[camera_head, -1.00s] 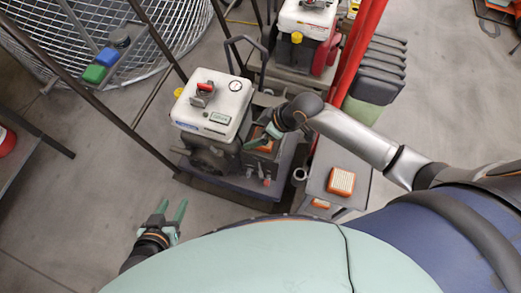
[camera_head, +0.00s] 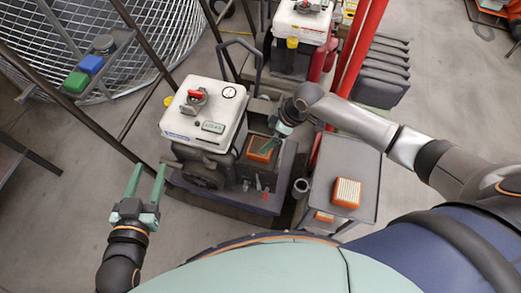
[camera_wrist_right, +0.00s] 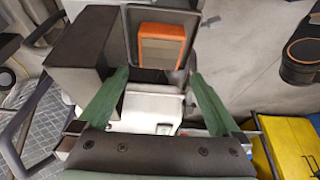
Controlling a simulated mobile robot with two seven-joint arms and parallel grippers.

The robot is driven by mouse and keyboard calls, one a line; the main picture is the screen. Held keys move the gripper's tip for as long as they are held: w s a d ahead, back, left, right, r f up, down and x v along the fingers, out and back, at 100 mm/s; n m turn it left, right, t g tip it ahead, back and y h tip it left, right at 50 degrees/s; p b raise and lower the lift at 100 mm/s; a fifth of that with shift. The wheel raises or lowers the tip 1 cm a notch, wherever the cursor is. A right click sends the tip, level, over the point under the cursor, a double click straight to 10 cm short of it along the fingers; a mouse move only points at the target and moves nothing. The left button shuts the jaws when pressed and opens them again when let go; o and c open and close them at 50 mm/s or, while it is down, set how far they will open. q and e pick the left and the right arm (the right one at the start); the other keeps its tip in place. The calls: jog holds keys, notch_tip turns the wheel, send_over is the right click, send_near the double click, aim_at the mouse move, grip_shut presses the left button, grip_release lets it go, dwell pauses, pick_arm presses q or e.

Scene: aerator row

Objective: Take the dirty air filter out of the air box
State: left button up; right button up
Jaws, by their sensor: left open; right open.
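The dirty air filter (camera_head: 259,156), an orange frame with a greyish-brown face, sits in the dark open air box (camera_head: 281,178) on the engine's right side. In the right wrist view the filter (camera_wrist_right: 178,32) lies inside the box's rim (camera_wrist_right: 199,22), beyond the fingertips. My right gripper (camera_head: 266,146) is open above the air box, its green fingers spread and empty. The same fingers (camera_wrist_right: 158,75) show in the right wrist view, with no contact visible. My left gripper (camera_head: 147,168) is open and empty, left of the engine.
A white-topped engine (camera_head: 205,118) with a red knob and gauge carries the air box. A grey cart (camera_head: 361,160) at right holds a cleaner orange-framed filter (camera_head: 346,192). A second engine (camera_head: 300,25) stands behind. Red posts (camera_head: 350,65) rise near my right arm. Open floor lies at left.

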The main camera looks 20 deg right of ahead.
aim_at(260, 147)
jog(key=x, duration=0.2)
jog(key=b+x, duration=0.1)
jog(key=shift+s+d+f, duration=0.1)
jog(key=shift+s+d, duration=0.1)
jog(key=shift+d, duration=0.1)
jog(key=shift+a+f, duration=0.1)
jog(key=shift+f, duration=0.2)
jog(key=b+x, duration=0.2)
jog(key=x, duration=0.3)
jog(key=shift+w+f+b, duration=0.1)
jog(key=shift+b, duration=0.2)
jog(key=shift+a+f, duration=0.1)
jog(key=shift+f, duration=0.05)
pick_arm(q)
notch_tip(260, 147, up, 21)
jog(key=s+d+m+t+h, duration=0.1)
jog(key=s+m+t+h, duration=0.1)
jog(key=m+t+h, duration=0.3)
jog(key=t+h, duration=0.2)
jog(key=shift+s+d+m+t, duration=0.25)
jog(key=shift+s+m+t, duration=0.05)
jog(key=shift+m, duration=0.1)
pick_arm(e)
jog(key=c, duration=1)
